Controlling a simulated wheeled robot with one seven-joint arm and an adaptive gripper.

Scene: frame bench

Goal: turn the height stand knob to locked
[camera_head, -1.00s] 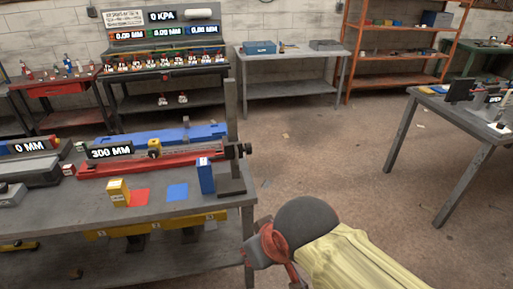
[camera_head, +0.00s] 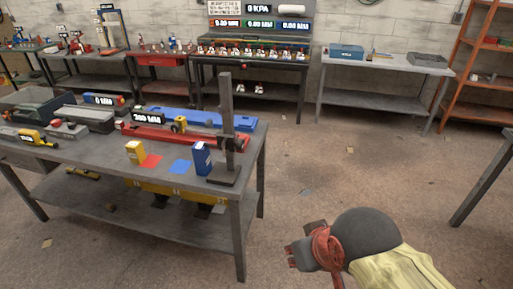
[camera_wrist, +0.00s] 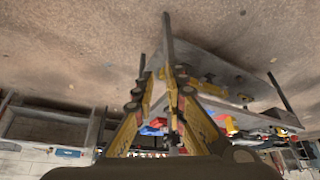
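The height stand (camera_head: 226,112) is a dark upright post on a flat base at the right end of the grey bench. Its dark knob (camera_head: 241,143) seems to stick out on the right side of the post, small in the head view; its lock position cannot be read. My gripper (camera_head: 295,254) is low in the head view, in front and to the right of the bench, well apart from the stand. In the wrist view its two yellow-and-black fingers (camera_wrist: 162,78) stand apart with nothing seen between them.
On the grey bench (camera_head: 100,178) a blue box (camera_head: 202,158) stands just left of the stand. A yellow box (camera_head: 136,152) and a red rail (camera_head: 165,133) are further left. The floor (camera_head: 330,165) right of the bench is clear. Another table (camera_head: 485,180) is at the right edge.

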